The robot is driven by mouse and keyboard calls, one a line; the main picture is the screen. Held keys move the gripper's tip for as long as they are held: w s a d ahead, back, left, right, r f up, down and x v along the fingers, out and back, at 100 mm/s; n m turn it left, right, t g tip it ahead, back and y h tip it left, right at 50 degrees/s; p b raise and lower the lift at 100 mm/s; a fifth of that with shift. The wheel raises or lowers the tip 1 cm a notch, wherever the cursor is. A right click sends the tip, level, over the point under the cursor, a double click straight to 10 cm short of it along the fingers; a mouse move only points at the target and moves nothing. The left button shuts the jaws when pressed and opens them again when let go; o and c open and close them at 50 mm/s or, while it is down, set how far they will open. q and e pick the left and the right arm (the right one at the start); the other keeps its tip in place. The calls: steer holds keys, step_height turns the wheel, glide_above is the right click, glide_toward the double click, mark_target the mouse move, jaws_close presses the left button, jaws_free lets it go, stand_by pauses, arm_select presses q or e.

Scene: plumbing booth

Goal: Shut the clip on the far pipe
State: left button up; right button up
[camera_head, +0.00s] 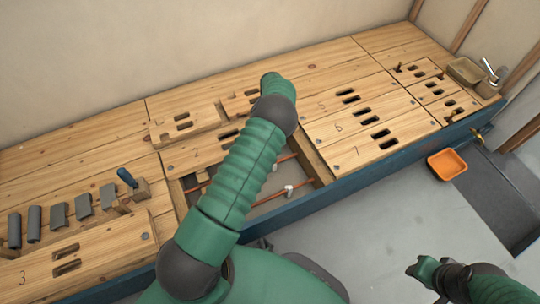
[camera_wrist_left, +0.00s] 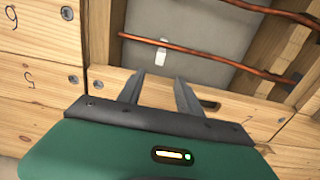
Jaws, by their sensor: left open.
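The far pipe (camera_wrist_left: 205,57) is a copper pipe crossing the floor opening; in the head view my left arm covers part of it. A small white clip (camera_wrist_left: 162,52) sits at this pipe in the left wrist view; I cannot tell whether it is open or shut. My left gripper (camera_wrist_left: 159,77) is open and empty, its two fingers pointing towards the clip with a gap between them in the picture. The near pipe (camera_wrist_left: 270,12) runs along the top of that view. Another white clip (camera_head: 289,189) is on it in the head view. My right gripper (camera_head: 424,268) is at lower right, away from the bench.
Wooden joists and numbered boards (camera_head: 360,115) surround the opening. A blue-handled tool (camera_head: 127,178) and several grey pieces (camera_head: 58,216) lie at left. An orange tray (camera_head: 447,164) is on the floor at right.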

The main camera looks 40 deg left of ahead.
arm_select(q)
step_height(320, 180, down, 13)
steer(key=b, duration=0.7)
steer(key=shift+a+f, duration=0.15)
steer(key=shift+f, duration=0.35)
steer(key=shift+c, duration=0.3)
jaws_close()
